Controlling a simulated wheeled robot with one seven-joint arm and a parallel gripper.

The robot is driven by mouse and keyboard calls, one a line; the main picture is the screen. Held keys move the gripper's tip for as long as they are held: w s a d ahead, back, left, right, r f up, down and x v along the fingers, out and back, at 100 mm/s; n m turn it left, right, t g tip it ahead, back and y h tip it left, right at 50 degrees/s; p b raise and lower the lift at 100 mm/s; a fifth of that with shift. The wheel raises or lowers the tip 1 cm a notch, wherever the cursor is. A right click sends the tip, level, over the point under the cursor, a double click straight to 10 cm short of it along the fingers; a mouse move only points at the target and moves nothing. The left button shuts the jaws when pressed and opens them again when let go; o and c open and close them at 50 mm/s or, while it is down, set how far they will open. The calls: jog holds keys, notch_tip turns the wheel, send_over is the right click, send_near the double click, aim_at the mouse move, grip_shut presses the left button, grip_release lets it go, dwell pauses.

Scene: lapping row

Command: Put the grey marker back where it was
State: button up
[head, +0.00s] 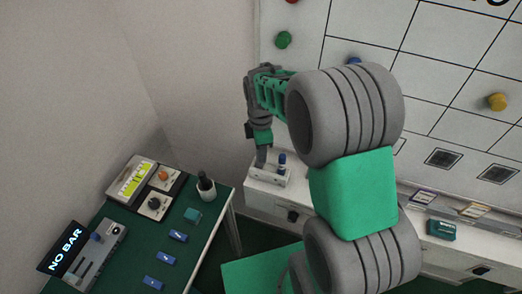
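My gripper (262,146) points down over the left end of a white holder block (268,173) on the ledge below the board. A short grey piece shows at its lower end, right at the block's top. I cannot tell whether this is the grey marker or my own fingers, nor whether it touches the block. No other grey marker can be made out. My arm hides part of the ledge and board.
A dark green table (205,230) at left holds a dark cup (205,184), control boxes (146,185), several small blue pieces (167,258) and a "NO BAR" sign (66,247). The gridded whiteboard (440,50) carries coloured magnets. A teal box (441,230) sits on the right ledge.

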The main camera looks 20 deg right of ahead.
jog(key=shift+o, duration=1.2)
notch_tip(320, 180, up, 12)
jog(key=b, duration=0.1)
jog(key=s+m+t, duration=0.3)
jog(key=s+m, duration=1)
jog(key=m, duration=0.3)
jog(key=shift+s+a+r+m+t, duration=0.3)
jog(key=shift+s+m+t, duration=0.05)
jog(key=shift+m+t, duration=0.05)
